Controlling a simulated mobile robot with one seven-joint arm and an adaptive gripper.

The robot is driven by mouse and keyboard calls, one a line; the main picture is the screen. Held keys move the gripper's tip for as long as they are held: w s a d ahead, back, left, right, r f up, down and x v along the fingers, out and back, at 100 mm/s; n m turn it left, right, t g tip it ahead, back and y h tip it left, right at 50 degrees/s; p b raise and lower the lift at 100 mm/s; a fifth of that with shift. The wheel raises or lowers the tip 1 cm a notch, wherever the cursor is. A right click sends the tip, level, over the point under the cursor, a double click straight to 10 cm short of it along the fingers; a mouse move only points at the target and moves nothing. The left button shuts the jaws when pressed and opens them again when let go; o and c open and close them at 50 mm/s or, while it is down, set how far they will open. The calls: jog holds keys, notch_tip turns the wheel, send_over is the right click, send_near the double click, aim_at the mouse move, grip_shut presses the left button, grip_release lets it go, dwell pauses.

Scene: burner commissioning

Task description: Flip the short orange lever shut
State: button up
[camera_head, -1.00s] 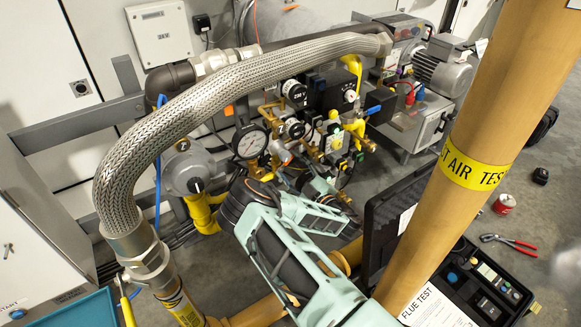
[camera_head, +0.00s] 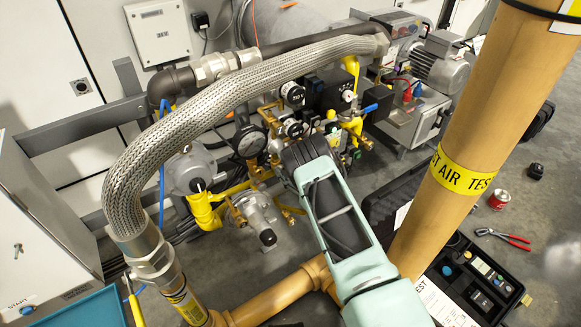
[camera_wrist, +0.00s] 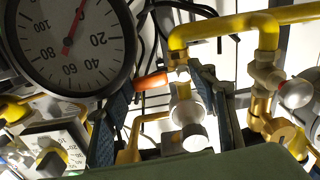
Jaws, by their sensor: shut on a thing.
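In the wrist view, the short orange lever (camera_wrist: 151,80) points sideways to the left from a small silver valve (camera_wrist: 184,108) under a yellow pipe. My gripper (camera_wrist: 162,76) has one dark finger on each side of this valve. The left finger is by the lever's free end, and the right finger is against or very near the valve's right side. The fingers stand apart with the lever and valve between them. In the head view, my arm hides the fingertips and the lever.
A large dial gauge (camera_wrist: 70,45) is close to the left finger. A yellow pipe (camera_wrist: 225,28) crosses above, and brass fittings with a red-ringed knob (camera_wrist: 296,93) stand at right. In the head view, a braided hose (camera_head: 215,95) arches overhead and a thick tan pipe (camera_head: 460,150) stands right of my arm.

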jog(key=shift+f+m, duration=0.15)
jog(key=shift+m, duration=0.25)
jog(key=o, duration=0.9)
